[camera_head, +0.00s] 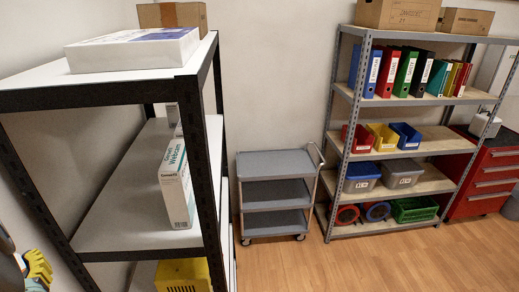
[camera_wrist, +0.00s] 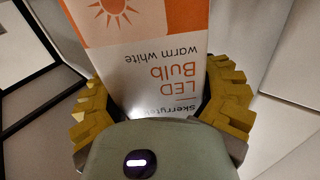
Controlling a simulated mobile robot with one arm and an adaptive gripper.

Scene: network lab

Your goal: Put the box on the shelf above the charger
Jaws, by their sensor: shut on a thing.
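The box, an orange and white LED bulb carton (camera_wrist: 150,75), is between the yellow fingers of my gripper (camera_wrist: 158,100) in the wrist view. The gripper is shut on it, and its printing appears upside down. In the head view, part of my gripper (camera_head: 38,268) shows at the lower left edge, left of the black-framed rack; the carton is not clear there. A yellow slotted object (camera_head: 183,275), possibly the charger, sits on the rack's low shelf, cut off by the picture's bottom edge. The white middle shelf (camera_head: 125,200) is above it.
A tall webcam box (camera_head: 176,185) stands at the middle shelf's right end; its left part is clear. A flat white box (camera_head: 133,50) and a cardboard box (camera_head: 172,15) occupy the top. A grey cart (camera_head: 275,165) and a binder rack (camera_head: 410,145) stand beyond.

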